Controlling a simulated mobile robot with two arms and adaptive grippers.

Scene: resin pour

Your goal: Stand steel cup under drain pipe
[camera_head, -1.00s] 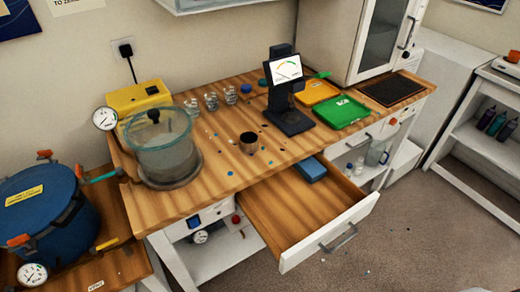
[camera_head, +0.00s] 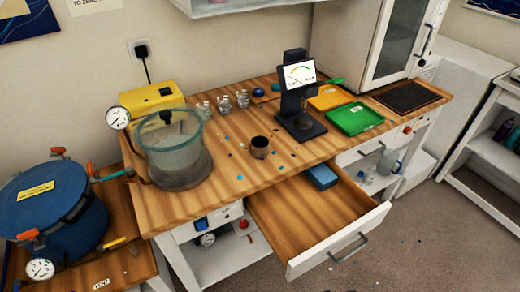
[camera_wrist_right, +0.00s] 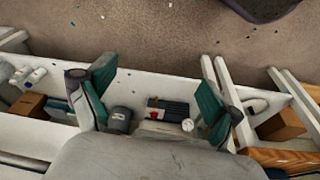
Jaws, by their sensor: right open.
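A small dark metallic cup (camera_head: 260,150) stands upright on the wooden bench, right of the clear vacuum chamber (camera_head: 178,160). In the right wrist view, a grey cylindrical cup or can (camera_wrist_right: 120,118) with a pale label stands on a white surface near the left finger; I cannot tell which is the steel cup. My right gripper (camera_wrist_right: 155,105) is open, its teal fingers wide apart, and nothing is held. No drain pipe can be clearly made out. Neither gripper shows in the head view.
An open drawer (camera_head: 320,215) juts from the bench front with a blue box (camera_head: 322,176) inside. A blue pressure pot (camera_head: 50,210) stands at left. Cardboard boxes (camera_wrist_right: 28,104) flank the right wrist view.

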